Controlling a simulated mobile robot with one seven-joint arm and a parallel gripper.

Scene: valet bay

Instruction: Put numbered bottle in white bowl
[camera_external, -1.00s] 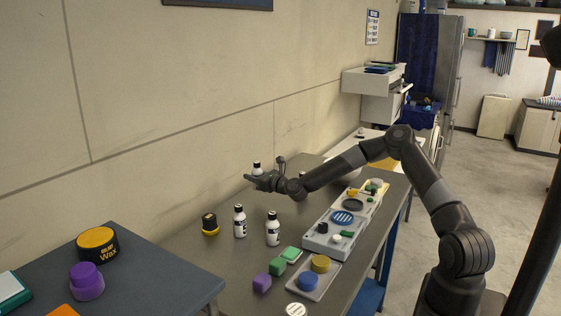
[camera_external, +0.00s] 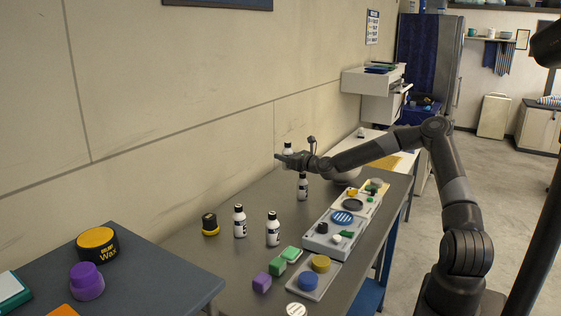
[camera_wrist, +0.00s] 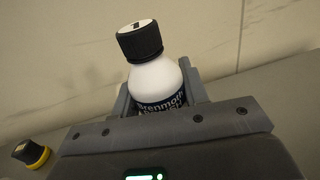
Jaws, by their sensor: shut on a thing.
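My gripper (camera_external: 287,158) is shut on a white bottle (camera_wrist: 158,80) with a black cap, a dark label and a dark mark on its white cap top. In the external view the held bottle's cap (camera_external: 288,147) rises above the fingers, over the far part of the grey table. In the wrist view the bottle stands between both fingers, slightly tilted in the picture. A pale round shape, seemingly the white bowl (camera_external: 347,177), sits to the right of the gripper, partly hidden behind my arm.
Similar bottles stand upright on the table (camera_external: 205,262): one (camera_external: 303,187) below my gripper, two nearer (camera_external: 239,222) (camera_external: 273,230). A black-yellow container (camera_external: 210,225) stands left. Grey trays with small items (camera_external: 327,240) line the right edge. The wall is close behind.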

